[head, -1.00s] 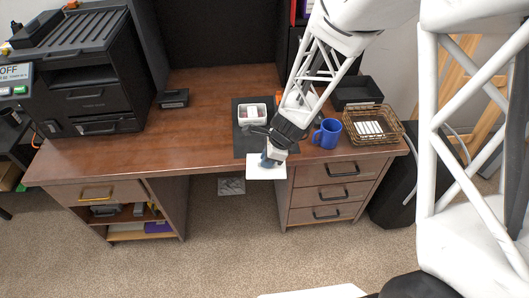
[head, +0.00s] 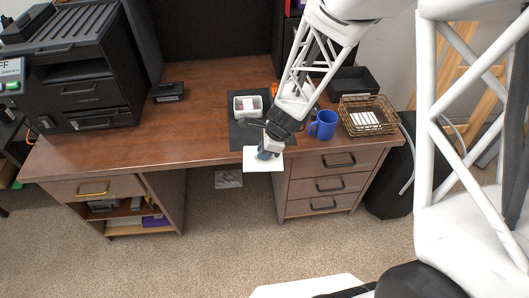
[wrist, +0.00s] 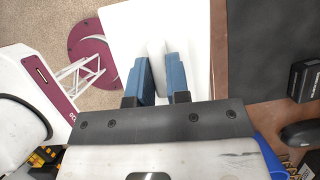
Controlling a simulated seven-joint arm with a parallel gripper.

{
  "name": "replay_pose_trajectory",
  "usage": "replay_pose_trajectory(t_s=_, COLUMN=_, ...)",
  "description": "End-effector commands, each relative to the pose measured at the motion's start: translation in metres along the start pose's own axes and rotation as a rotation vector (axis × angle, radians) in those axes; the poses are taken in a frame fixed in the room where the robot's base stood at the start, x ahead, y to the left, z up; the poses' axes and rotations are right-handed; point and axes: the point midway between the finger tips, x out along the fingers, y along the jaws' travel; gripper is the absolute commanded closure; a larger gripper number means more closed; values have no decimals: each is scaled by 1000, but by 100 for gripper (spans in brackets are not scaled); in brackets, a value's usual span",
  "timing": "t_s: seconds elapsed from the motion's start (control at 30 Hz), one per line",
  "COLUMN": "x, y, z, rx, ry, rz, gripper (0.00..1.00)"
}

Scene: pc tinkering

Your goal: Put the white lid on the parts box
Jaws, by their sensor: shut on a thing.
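The white lid (head: 263,164) is a flat square plate at the front edge of the desk, partly out over the floor. My gripper (head: 268,152) is shut on the lid's raised handle from above. In the wrist view, the blue fingers (wrist: 160,77) pinch that white handle, and the lid (wrist: 130,30) spreads out beneath them. The parts box (head: 238,112) is a small white open box with light and reddish contents, on the dark mat. It stands behind the lid and slightly left of it, apart from it. It is not clearly visible in the wrist view.
The dark mat (head: 238,138) lies under the box. A blue mug (head: 324,125) stands right of my gripper, near a wicker basket (head: 350,128) and a black tray (head: 352,80). A black printer (head: 90,95) fills the left. The desk's middle (head: 190,125) is clear.

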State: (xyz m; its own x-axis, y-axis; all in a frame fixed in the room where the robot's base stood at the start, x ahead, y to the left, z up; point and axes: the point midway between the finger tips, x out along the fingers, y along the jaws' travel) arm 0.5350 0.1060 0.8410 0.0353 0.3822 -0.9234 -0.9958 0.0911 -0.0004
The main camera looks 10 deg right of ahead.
Motion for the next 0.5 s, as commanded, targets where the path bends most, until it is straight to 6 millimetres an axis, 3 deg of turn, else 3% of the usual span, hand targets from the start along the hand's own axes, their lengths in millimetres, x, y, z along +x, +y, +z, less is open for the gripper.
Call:
replay_pose_trajectory(t_s=0.27, x=-7, y=-45, z=13, rx=-8, ry=-10, rz=0, gripper=100)
replay_pose_trajectory(t_s=0.5, x=-21, y=-117, z=34, rx=-21, ry=-20, rz=3, gripper=100)
